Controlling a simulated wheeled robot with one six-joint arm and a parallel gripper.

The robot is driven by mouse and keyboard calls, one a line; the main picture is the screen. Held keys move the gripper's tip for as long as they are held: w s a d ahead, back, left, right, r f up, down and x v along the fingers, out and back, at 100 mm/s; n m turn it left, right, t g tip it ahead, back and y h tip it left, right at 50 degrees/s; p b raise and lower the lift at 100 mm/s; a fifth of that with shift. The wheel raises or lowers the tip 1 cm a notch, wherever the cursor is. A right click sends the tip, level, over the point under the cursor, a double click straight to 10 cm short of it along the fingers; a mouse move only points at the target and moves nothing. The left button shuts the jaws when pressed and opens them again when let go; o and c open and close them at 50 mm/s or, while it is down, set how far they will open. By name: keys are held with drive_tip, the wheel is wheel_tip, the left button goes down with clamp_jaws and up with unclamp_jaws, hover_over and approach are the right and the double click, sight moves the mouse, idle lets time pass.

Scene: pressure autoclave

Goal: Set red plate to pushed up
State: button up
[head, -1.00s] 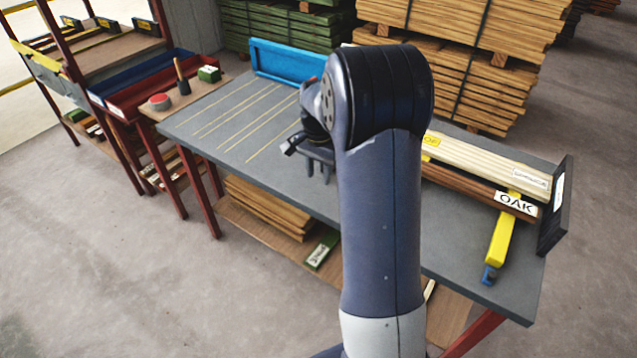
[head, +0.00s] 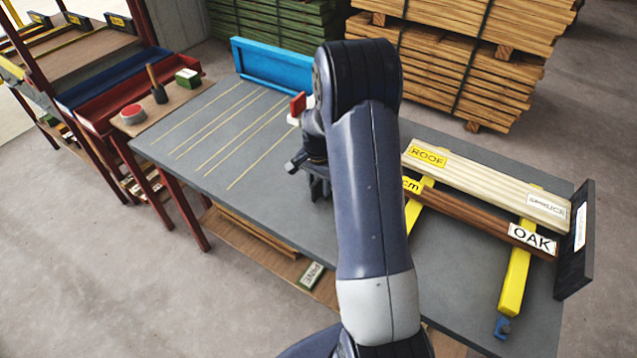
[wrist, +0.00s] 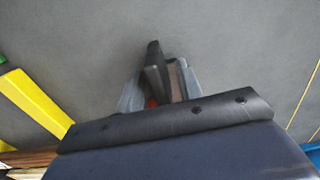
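A small red plate (head: 297,104) stands upright near the right end of the blue rail on the grey bench, with a white piece below it. My arm hides its right side. My gripper (head: 318,187) hangs over the middle of the bench, on the near side of the red plate and apart from it. In the wrist view, the gripper's grey fingers (wrist: 160,92) stand apart. A dark upright piece and a bit of red-orange show between them; I cannot tell what these are. I see no plate held in the fingers.
The bench (head: 215,130) has a blue rail (head: 270,66) at its back left. Roof and oak boards (head: 480,185) lie on yellow bars (head: 515,265) at the right, by a black end plate (head: 577,240). The lined left part of the bench is clear.

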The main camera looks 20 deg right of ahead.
drive_tip(key=shift+f, duration=0.2)
clamp_jaws()
idle(0.3)
